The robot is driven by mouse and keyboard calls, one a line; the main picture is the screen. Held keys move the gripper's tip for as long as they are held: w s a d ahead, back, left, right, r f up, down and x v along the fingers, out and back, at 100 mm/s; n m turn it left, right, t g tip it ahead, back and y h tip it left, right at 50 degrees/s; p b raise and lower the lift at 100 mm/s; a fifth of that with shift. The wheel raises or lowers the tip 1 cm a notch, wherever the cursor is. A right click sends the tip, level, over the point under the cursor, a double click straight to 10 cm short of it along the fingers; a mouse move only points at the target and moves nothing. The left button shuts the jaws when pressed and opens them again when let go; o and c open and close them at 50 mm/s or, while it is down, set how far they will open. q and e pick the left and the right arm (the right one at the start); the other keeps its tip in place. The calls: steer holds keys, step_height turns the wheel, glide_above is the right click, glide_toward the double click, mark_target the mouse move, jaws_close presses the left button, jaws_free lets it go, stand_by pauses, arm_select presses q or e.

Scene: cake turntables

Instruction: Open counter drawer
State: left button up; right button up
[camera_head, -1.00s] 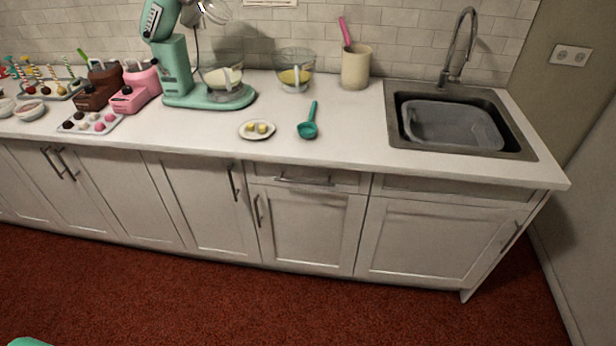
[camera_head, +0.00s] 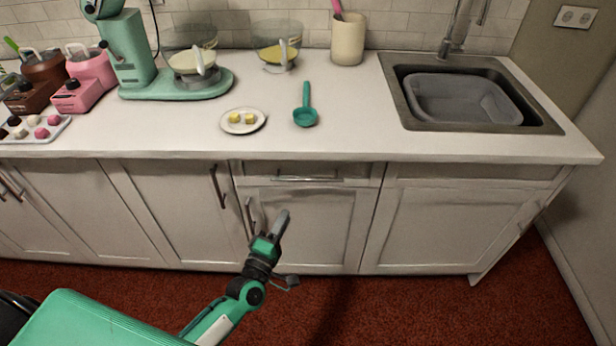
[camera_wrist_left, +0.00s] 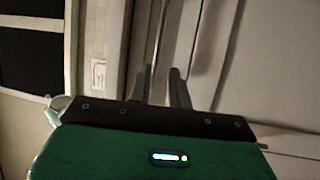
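The counter drawer (camera_head: 345,171) is the shallow front just under the countertop, left of the sink, and it is closed. Its metal bar handle (camera_head: 306,178) lies horizontally across it. My left gripper (camera_head: 280,226) is raised in front of the cabinet door below the drawer, and appears lower than the handle and apart from it. In the left wrist view, the two fingers of my left gripper (camera_wrist_left: 161,85) stand apart with a gap between them, and nothing is visibly held. A thin bar-like line (camera_wrist_left: 160,38) shows beyond the fingertips; I cannot tell what it is. My right gripper is out of view.
The countertop (camera_head: 360,125) carries a plate (camera_head: 229,127), a teal ladle (camera_head: 305,117), a bowl (camera_head: 268,50), a utensil crock (camera_head: 347,42) and a green mixer (camera_head: 130,55). Cabinet doors with handles (camera_head: 217,187) flank the drawer. Red carpet (camera_head: 400,310) is free in front.

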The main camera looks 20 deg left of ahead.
mark_target(305, 180)
arm_select(q)
steer(key=p+x, duration=0.1)
steer(key=x, duration=1.2)
steer(key=shift+w+d+r, duration=0.1)
steer(key=shift+w+r, duration=0.15)
steer(key=shift+w, duration=0.15)
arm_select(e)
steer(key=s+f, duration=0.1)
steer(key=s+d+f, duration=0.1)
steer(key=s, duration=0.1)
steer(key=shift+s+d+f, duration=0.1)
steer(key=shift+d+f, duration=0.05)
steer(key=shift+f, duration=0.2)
arm_select(q)
steer(key=shift+c, duration=0.2)
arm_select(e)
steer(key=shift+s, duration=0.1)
arm_select(q)
jaws_close()
